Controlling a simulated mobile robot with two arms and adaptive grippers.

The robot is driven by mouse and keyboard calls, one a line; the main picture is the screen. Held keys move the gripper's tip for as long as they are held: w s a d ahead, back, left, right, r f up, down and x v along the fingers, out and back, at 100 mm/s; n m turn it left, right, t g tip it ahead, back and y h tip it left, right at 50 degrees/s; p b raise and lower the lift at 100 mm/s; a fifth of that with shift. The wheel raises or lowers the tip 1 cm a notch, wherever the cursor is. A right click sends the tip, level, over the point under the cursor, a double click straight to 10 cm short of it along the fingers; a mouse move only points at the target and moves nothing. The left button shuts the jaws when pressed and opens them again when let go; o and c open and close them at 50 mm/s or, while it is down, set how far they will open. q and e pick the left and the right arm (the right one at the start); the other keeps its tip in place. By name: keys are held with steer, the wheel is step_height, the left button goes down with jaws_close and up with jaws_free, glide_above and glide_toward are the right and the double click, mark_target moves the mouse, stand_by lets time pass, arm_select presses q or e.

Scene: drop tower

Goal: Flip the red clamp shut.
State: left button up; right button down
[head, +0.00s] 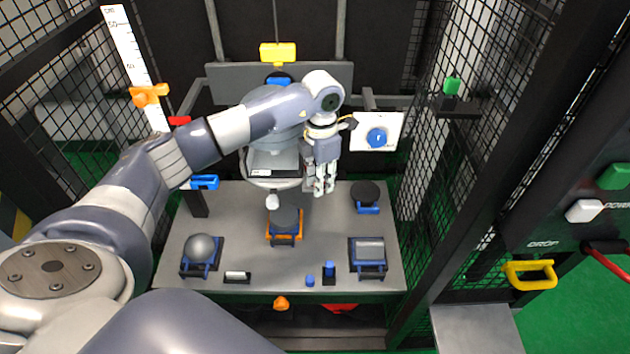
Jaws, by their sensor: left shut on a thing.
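A small red piece (180,120) shows at the left beside the post, partly behind my left arm; it may be the red clamp, but its state cannot be told. Another red part (340,307) shows below the table's front edge. My left gripper (322,191) hangs fingers down over the back of the grey table, right of the grey carriage (272,160). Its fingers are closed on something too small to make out. It is well to the right of the red piece at the post. My right gripper is not in view.
The grey table (330,228) holds a grey ball (201,247), dark discs, a cylinder (369,250) and small blue pieces. A scale with an orange pointer (149,94) stands at left. A blue dial (376,138) is behind; mesh walls and a yellow handle (530,274) are at right.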

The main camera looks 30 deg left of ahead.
arm_select(q)
steer(key=shift+w+d+n+b, duration=0.2)
steer(key=shift+w+n, duration=0.2)
steer(key=shift+n, duration=0.65)
steer(key=shift+w+d+n+b, duration=0.15)
steer(key=shift+w+n, duration=0.25)
steer(key=shift+n, duration=0.65)
steer(key=o, duration=1)
steer(key=shift+o, duration=0.4)
step_height(320, 180, up, 12)
